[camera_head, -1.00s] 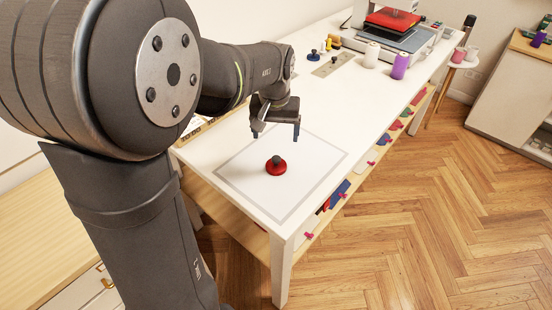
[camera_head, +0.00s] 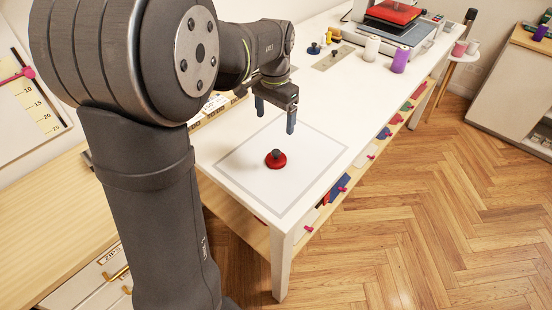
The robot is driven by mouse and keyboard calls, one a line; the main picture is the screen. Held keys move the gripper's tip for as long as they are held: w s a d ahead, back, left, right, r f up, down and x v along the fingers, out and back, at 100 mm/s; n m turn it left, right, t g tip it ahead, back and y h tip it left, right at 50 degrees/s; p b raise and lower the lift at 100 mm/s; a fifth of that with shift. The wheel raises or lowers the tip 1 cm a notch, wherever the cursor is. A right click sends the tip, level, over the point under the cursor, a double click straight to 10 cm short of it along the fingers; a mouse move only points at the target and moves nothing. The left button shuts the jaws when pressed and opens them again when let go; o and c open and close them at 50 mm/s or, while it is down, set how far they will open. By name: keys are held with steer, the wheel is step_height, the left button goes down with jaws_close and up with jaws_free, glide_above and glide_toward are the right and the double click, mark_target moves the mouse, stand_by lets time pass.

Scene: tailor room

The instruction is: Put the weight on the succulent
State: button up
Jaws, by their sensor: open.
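A red round weight with a dark knob (camera_head: 276,160) stands upright on the white table, inside a grey-outlined square (camera_head: 312,157). My gripper (camera_head: 275,118) is open and empty. It hangs above the table, behind the red weight in the picture and apart from it. A blue weight with a dark knob (camera_head: 314,48) stands farther back on the table. I cannot make out a succulent in this view; my arm hides part of the table's left side.
A grey plate (camera_head: 333,57), a white spool (camera_head: 372,48), a purple spool (camera_head: 399,62) and a press with a red top (camera_head: 393,13) stand at the table's far end. Coloured items sit on the shelf below. The tabletop around the red weight is clear.

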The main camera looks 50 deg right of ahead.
mark_target(276, 151)
step_height(276, 151, down, 9)
steer(key=shift+r, duration=0.1)
steer(key=shift+s+f, duration=0.15)
steer(key=shift+f, duration=1.2)
steer(key=shift+s+f, duration=0.1)
steer(key=shift+f, duration=1.25)
steer(key=c, duration=1.4)
steer(key=shift+r, duration=0.1)
steer(key=shift+c, duration=0.2)
steer(key=shift+r, duration=0.1)
steer(key=r, duration=0.4)
steer(key=shift+s+r, duration=0.2)
steer(key=s+r, duration=0.6)
steer(key=s, duration=0.5)
steer(key=shift+s+a+r, duration=0.15)
steer(key=shift+a+r, duration=0.05)
steer(key=shift+a, duration=0.2)
